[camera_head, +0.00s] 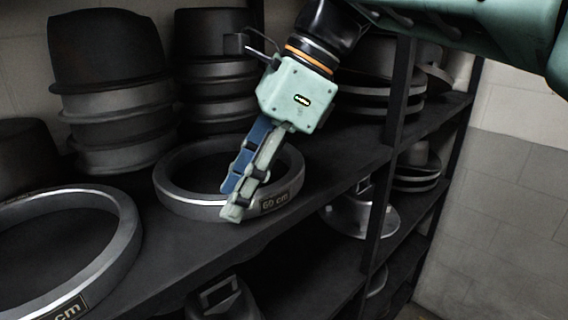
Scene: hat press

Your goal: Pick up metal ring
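A grey metal ring (180,199) with a "60 cm" label lies flat on the dark shelf. My gripper (231,202) points down at its front rim, just left of the label. The blue finger appears on the inner side of the rim and the pale green finger crosses in front of its outer face. The fingers look close together; I cannot tell whether they touch or clamp the rim. A second, larger-looking metal ring (128,232) lies at the lower left, cut off by the picture edge, with a label ending in "cm".
Stacks of dark hat forms (110,110) stand behind the rings at the back left. A dark shelf post (396,110) rises right of my gripper. More forms sit on the right, and a metal piece (360,215) stands lower down. Bare shelf (175,250) lies between the rings.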

